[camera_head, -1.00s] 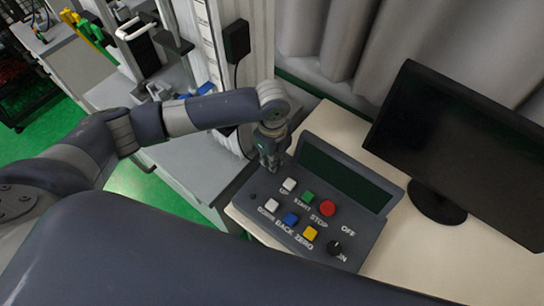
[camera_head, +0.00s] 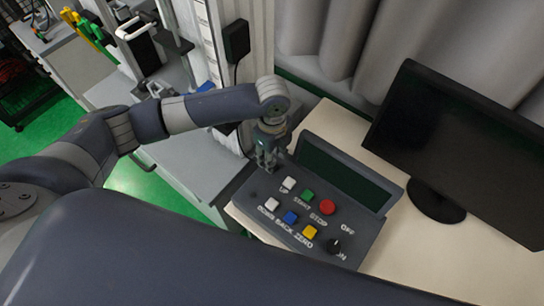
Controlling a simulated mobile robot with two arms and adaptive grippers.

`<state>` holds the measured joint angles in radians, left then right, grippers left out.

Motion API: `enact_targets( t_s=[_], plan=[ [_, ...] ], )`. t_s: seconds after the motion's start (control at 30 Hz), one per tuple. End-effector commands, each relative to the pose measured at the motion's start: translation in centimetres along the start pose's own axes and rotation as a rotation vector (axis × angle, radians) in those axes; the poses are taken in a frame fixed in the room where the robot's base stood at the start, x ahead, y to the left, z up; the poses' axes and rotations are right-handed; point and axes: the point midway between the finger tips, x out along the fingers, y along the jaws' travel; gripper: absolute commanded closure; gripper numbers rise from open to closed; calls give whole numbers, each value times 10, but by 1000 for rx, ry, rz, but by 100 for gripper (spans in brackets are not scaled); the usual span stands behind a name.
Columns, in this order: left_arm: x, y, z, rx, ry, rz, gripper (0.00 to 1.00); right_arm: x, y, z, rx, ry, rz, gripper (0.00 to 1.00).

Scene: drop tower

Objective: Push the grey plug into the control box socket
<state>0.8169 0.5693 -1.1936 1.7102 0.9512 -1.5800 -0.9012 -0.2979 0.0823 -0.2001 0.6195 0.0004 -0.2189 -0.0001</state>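The dark grey control box (camera_head: 262,221) lies on the pale table, with a green-black display and several coloured buttons on its top. My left gripper (camera_head: 267,165) points down at the box's far left corner, beside the display. Its fingers are small and dark here, and I cannot tell whether they are open or shut. The grey plug and the socket cannot be made out; the gripper may hide them. My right gripper is not in view.
A black monitor (camera_head: 460,140) stands on the table (camera_head: 425,265) right of the box. A grey curtain (camera_head: 340,45) hangs behind. A black adapter (camera_head: 236,40) with a cable is on the tower's upright, left of the curtain. Bare table lies at the lower right.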

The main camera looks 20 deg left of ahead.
Motion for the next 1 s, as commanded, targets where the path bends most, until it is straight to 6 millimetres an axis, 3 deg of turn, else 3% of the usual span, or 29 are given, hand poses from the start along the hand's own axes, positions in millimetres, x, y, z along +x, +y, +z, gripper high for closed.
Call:
enact_targets(
  t_s=[0.3,0.5,1.0],
  plan=[
    [-68,-2,0,3,1,-6,63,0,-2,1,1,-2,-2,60],
    [-97,0,0,2,1,-2,63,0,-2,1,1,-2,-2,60],
    [-106,0,0,2,1,0,63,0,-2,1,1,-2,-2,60]
  ],
)
